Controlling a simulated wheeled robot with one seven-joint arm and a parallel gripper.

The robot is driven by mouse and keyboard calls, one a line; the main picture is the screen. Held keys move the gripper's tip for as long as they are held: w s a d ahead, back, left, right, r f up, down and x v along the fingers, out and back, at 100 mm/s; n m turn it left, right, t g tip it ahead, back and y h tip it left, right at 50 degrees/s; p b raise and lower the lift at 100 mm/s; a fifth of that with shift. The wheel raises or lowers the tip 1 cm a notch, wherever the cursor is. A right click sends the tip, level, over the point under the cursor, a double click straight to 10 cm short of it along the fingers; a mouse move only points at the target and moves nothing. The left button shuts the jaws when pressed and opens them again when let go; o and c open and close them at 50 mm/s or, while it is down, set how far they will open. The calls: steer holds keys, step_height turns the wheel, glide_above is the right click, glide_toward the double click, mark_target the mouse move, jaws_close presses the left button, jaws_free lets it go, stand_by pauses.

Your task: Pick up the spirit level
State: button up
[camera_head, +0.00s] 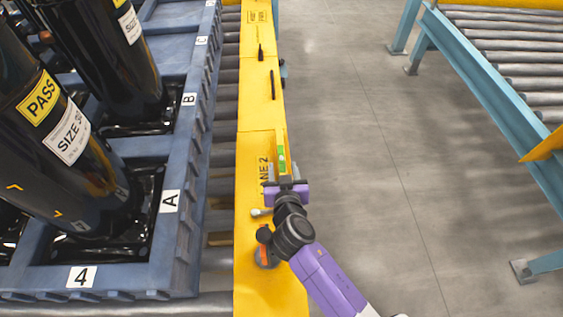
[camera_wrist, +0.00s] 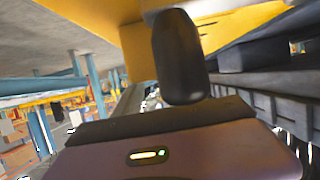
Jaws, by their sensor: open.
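The spirit level (camera_head: 282,157) is a slim yellow bar with bright green vials. It lies lengthwise on the yellow rail (camera_head: 256,108), near the rail's right edge, in the head view. My gripper (camera_head: 284,182) is open at the near end of the level, and my purple wrist hides part of that end. I cannot tell whether the fingers touch it. The wrist view shows a dark finger (camera_wrist: 182,60) in front of yellow surfaces; I cannot make out the level there.
A dark pen-like tool (camera_head: 272,85) and a screwdriver-like tool (camera_head: 261,53) lie farther along the rail. An orange and dark item (camera_head: 265,253) lies near my arm. Open floor (camera_head: 350,120) lies right, before a roller conveyor (camera_head: 510,65).

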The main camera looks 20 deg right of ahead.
mark_target(282, 164)
steer(key=shift+x, duration=1.85)
jaws_close()
